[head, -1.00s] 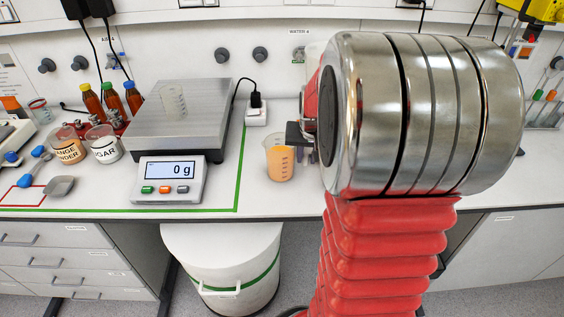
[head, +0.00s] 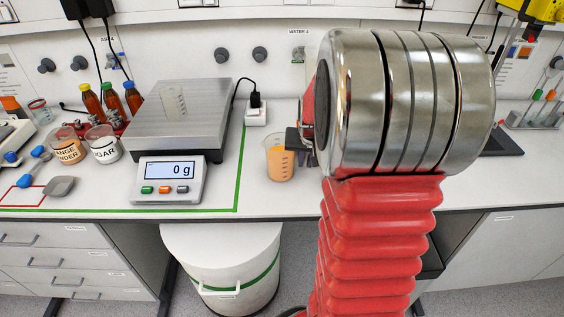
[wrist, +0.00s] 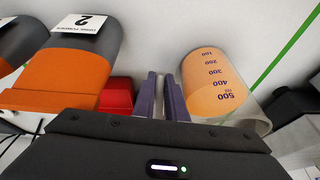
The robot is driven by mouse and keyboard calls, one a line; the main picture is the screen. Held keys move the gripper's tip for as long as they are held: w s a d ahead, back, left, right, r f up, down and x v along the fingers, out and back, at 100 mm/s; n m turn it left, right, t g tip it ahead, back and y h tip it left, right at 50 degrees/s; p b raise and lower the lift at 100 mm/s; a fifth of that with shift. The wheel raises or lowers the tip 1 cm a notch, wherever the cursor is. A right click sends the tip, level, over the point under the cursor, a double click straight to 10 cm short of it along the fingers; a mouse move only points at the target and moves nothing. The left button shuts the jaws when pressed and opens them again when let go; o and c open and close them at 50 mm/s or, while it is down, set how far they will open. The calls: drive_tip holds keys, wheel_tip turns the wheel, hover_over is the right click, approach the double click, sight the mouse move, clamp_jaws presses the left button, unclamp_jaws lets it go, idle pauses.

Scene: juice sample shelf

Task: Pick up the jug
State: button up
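A clear measuring jug (head: 278,163) with orange liquid stands upright on the bench, right of the scale. In the wrist view the jug (wrist: 216,82) lies just right of my fingers, its scale marks showing. My gripper (head: 298,138) is at the jug's right side in the head view, at about upper-jug height. In the wrist view my gripper's purple fingers (wrist: 165,88) are a little apart, with a narrow pale gap between them. The jug's handle is not clearly seen, and I cannot tell whether it lies between the fingers.
A scale (head: 168,180) reading 0 g carries a clear beaker (head: 173,101). Orange powder (head: 66,146) and sugar (head: 103,144) tubs, a scoop (head: 59,186) and several bottles stand left. A white bin (head: 222,262) stands below. In the wrist view, orange dispensers (wrist: 62,72) and a red block (wrist: 117,95) are left.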

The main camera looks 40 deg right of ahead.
clamp_jaws()
idle(1.2)
wheel_tip(320, 180, up, 10)
idle(0.6)
idle(0.5)
